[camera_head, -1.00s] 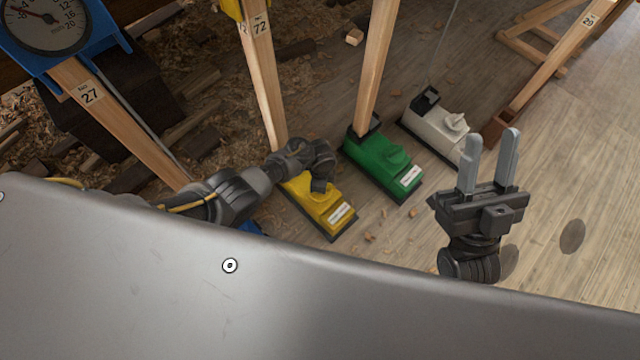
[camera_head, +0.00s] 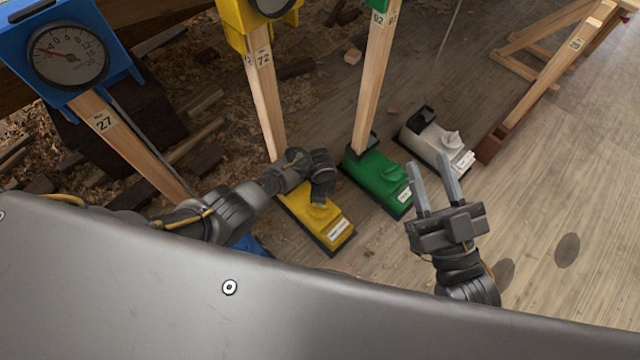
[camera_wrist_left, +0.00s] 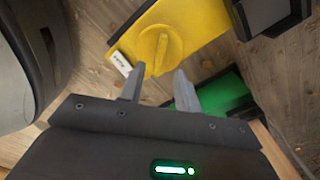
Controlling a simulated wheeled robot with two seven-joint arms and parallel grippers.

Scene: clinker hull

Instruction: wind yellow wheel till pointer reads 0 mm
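The yellow unit (camera_head: 335,228) sits on the floor at the foot of a post marked 72. Its round yellow wheel with a raised grip bar (camera_wrist_left: 153,50) shows in the left wrist view; in the head view it is partly behind my left gripper (camera_head: 322,190). In the left wrist view my left gripper (camera_wrist_left: 159,70) is open, its fingertips close to the wheel with no clear grip on it. The yellow gauge (camera_head: 236,25) is cut off by the top edge, so its pointer cannot be read. My right gripper (camera_head: 430,163) is open and empty, right of the green unit.
A green unit (camera_head: 378,180) and a white unit (camera_head: 436,140) stand to the right of the yellow one. A blue gauge (camera_head: 22,45) stands at left on post 27. A grey panel edge (camera_head: 120,270) crosses the foreground.

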